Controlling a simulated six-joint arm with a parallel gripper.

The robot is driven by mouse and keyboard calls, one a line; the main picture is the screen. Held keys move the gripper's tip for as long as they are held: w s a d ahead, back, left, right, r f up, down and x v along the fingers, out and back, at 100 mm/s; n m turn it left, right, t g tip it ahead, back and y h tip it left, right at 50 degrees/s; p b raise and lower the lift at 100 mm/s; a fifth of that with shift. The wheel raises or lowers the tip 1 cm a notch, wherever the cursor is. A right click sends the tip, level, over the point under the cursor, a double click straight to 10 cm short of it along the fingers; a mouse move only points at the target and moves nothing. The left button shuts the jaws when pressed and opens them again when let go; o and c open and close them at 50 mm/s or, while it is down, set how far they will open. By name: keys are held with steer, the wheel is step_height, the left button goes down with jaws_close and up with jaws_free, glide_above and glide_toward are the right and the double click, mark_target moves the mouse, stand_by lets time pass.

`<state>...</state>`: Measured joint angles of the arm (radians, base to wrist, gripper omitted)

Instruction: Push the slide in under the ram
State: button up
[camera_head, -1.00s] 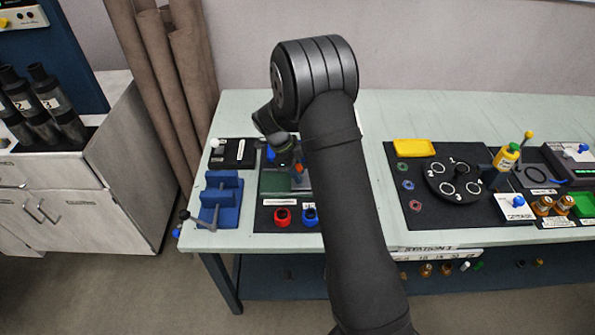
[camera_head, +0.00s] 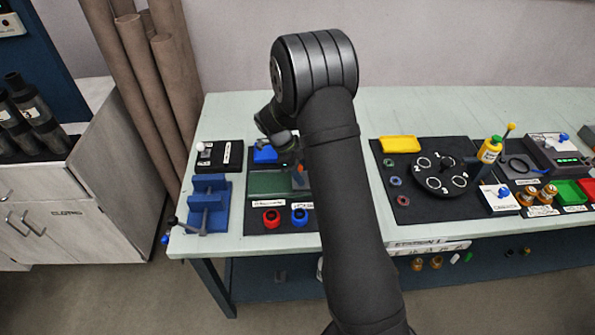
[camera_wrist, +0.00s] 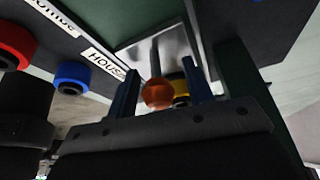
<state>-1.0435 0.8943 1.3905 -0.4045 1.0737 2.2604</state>
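An orange ball knob (camera_wrist: 158,93) sits between the two dark blue fingers of my gripper (camera_wrist: 160,68) in the wrist view, with a small gap on either side. The knob also shows in the head view (camera_head: 300,168). Behind it is a shiny metal plate (camera_wrist: 168,48), which looks like the slide, beside a green panel (camera_head: 268,184). A yellow and black piece (camera_wrist: 179,88) is just right of the knob. A blue block (camera_head: 264,154) stands behind the green panel; I cannot tell whether it belongs to the ram. My arm hides the fixture's right side.
A red ring (camera_head: 271,217) and a blue ring (camera_head: 299,216) lie at the front of the fixture mat. A blue vise (camera_head: 208,205) is on the left. A black dial plate (camera_head: 440,175) and a yellow tray (camera_head: 398,144) are on the right.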

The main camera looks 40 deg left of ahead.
steer(key=v, duration=1.7)
steer(key=shift+r, duration=0.25)
steer(key=shift+f, duration=0.15)
steer(key=x, duration=1.7)
steer(key=shift+s+f, duration=0.1)
steer(key=shift+s+a, duration=0.4)
steer(key=shift+a, duration=0.1)
